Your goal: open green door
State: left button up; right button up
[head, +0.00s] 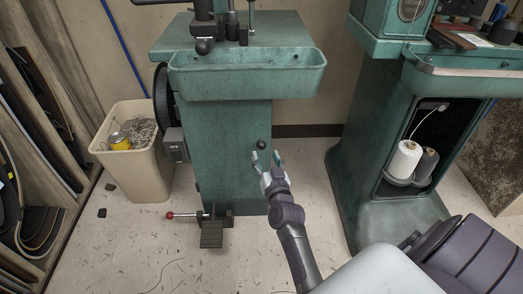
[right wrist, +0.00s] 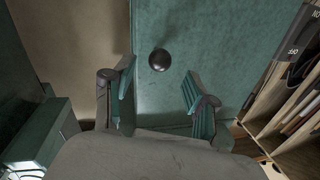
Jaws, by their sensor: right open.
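The green door (head: 228,150) is the front panel of the green machine stand below its tray, and it looks shut. A round black knob (head: 262,145) sits near its right edge. My right gripper (head: 265,156) is open just in front of the knob. In the right wrist view the knob (right wrist: 159,60) lies ahead of the gap between the open fingers (right wrist: 158,100), with nothing held. The door (right wrist: 215,45) fills the middle of that view. My left gripper is not in view.
A beige bin (head: 137,165) with scraps stands left of the stand. A foot pedal (head: 211,232) with a red-tipped lever is at its base. A second green machine (head: 375,150) with thread spools stands right. The tray (head: 250,84) overhangs the door. Speckled floor is open in front.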

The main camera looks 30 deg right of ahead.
aim_at(263, 149)
jog(key=b+x, duration=0.1)
jog(key=x, duration=0.5)
jog(key=shift+b, duration=0.35)
jog(key=shift+s, duration=0.1)
grip_shut()
